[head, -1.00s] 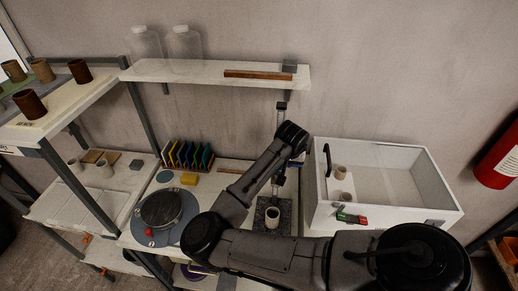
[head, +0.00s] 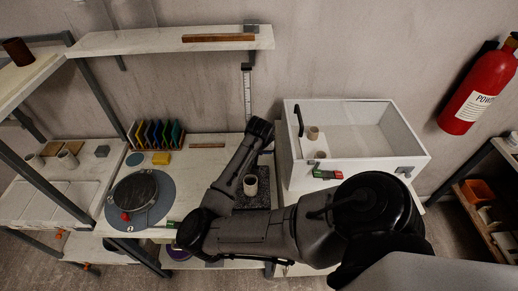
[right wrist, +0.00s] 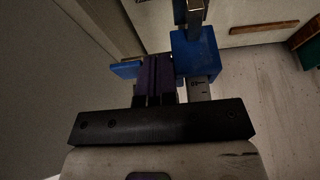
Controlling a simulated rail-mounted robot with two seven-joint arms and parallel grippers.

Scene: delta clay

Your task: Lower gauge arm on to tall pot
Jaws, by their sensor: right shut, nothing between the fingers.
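The height gauge's upright scale (head: 247,92) rises at the back of the worktable in the head view. Its lower part is hidden behind my right arm. A pale pot (head: 250,186) stands upright on the gauge's dark stone base (head: 262,203), close beside my arm. In the right wrist view my right gripper (right wrist: 155,66) has its purple fingers shut with nothing between them. They are next to the gauge's blue block (right wrist: 196,52), with the scale (right wrist: 200,90) below it. A second blue piece (right wrist: 125,70) shows left of the fingers. I cannot tell whether the fingers touch either.
A white open box (head: 362,142) with small pots inside stands right of the gauge. A turntable (head: 136,192) and a rack of coloured cards (head: 158,134) are at left. A shelf (head: 130,42) hangs above. A fire extinguisher (head: 474,90) hangs at far right.

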